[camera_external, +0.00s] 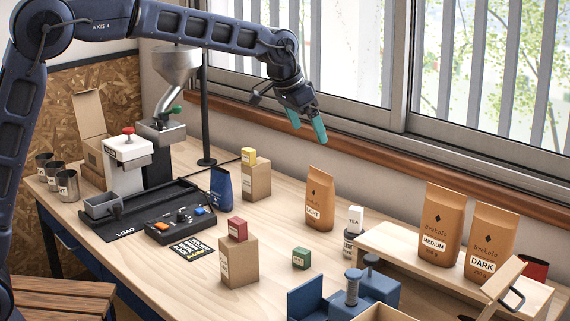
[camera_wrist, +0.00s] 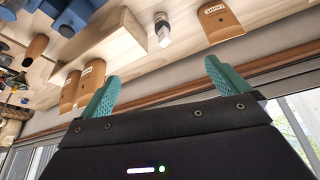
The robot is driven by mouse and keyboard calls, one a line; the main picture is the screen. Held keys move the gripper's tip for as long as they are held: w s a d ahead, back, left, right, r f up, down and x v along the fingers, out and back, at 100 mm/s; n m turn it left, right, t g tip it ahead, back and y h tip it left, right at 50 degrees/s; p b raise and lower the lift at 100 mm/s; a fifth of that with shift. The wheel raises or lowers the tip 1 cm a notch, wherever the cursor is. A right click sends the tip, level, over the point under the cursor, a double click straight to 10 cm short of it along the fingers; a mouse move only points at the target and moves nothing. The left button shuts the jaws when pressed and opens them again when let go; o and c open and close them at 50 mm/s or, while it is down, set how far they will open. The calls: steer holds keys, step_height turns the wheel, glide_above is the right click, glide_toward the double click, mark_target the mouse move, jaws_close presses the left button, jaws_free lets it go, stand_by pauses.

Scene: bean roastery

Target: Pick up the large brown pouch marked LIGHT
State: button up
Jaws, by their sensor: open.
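The large brown pouch marked LIGHT (camera_external: 320,200) stands upright on the wooden table, left of the small TEA box. In the wrist view the LIGHT pouch (camera_wrist: 220,24) shows at the top, partly cut off by the frame edge. My gripper (camera_external: 309,130) is raised in the air in front of the window, above the LIGHT pouch and apart from it. Its two teal fingers are spread with nothing between them, as the wrist view also shows (camera_wrist: 160,80).
Brown pouches marked MEDIUM (camera_external: 440,226) and DARK (camera_external: 491,242) stand on a raised wooden shelf (camera_external: 400,243) at right. Cardboard boxes (camera_external: 256,181) stand to the left. Table in front of the pouch is fairly clear.

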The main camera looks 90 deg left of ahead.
steer(key=w+a+f+n, duration=0.15)
steer(key=a+f, duration=0.35)
steer(key=a, duration=0.6)
glide_toward(320, 171)
steer(key=w, duration=0.1)
steer(key=shift+g+y, duration=0.3)
steer(key=shift+y, duration=0.1)
steer(key=x, duration=0.5)
steer(key=shift+w+f, duration=0.15)
steer(key=shift+w, duration=0.05)
steer(key=shift+s+d+x, duration=0.1)
steer(key=shift+x, duration=0.8)
steer(key=shift+s+d+x, duration=0.1)
steer(key=shift+s+x, duration=0.05)
steer(key=shift+x, duration=0.7)
steer(key=shift+s+d+x, duration=0.1)
steer(key=shift+d+x, duration=0.05)
steer(key=shift+x, duration=0.75)
steer(key=shift+f, duration=0.2)
steer(key=c, duration=0.9)
steer(key=shift+c, duration=1.1)
steer(key=shift+r, duration=0.15)
